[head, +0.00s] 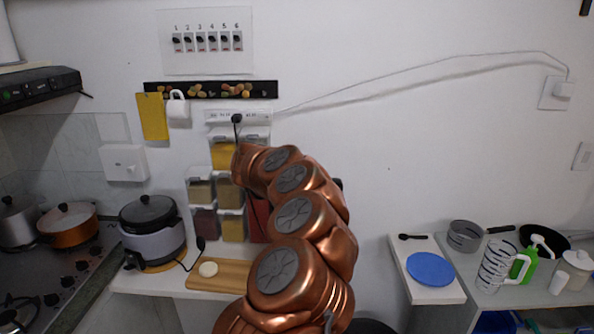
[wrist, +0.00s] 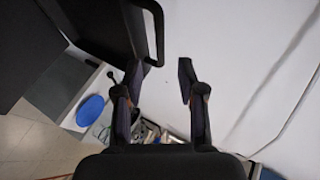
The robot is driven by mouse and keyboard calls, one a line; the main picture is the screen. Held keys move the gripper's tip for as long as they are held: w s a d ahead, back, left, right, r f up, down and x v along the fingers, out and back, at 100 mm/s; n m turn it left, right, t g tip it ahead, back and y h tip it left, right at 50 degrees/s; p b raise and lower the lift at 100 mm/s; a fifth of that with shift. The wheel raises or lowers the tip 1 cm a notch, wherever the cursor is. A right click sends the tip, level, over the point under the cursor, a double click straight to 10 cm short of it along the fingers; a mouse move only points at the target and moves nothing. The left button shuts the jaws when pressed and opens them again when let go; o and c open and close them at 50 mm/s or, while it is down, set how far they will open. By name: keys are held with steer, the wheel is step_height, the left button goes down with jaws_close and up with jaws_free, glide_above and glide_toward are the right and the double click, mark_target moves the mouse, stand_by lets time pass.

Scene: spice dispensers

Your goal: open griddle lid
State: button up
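A black panel with a dark loop handle (wrist: 156,35), which looks like the griddle lid (wrist: 100,25), fills the upper left of the wrist view. My gripper (wrist: 160,72) is open, its two dark fingers apart. The lower bend of the handle shows between and just above the fingertips, nearer the left finger; I cannot tell whether they touch. In the head view my copper arm covers the middle of the counter and hides the gripper and most of the griddle. Only a dark red piece (head: 258,218) shows beside the arm, possibly the griddle. How far the lid is raised is unclear.
Spice dispensers (head: 203,192) hang on the wall left of my arm. A rice cooker (head: 150,228) and a wooden board (head: 220,276) stand on the left counter. A blue plate (head: 430,269) lies on the right counter.

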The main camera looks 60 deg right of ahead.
steer(key=shift+v, duration=1.1)
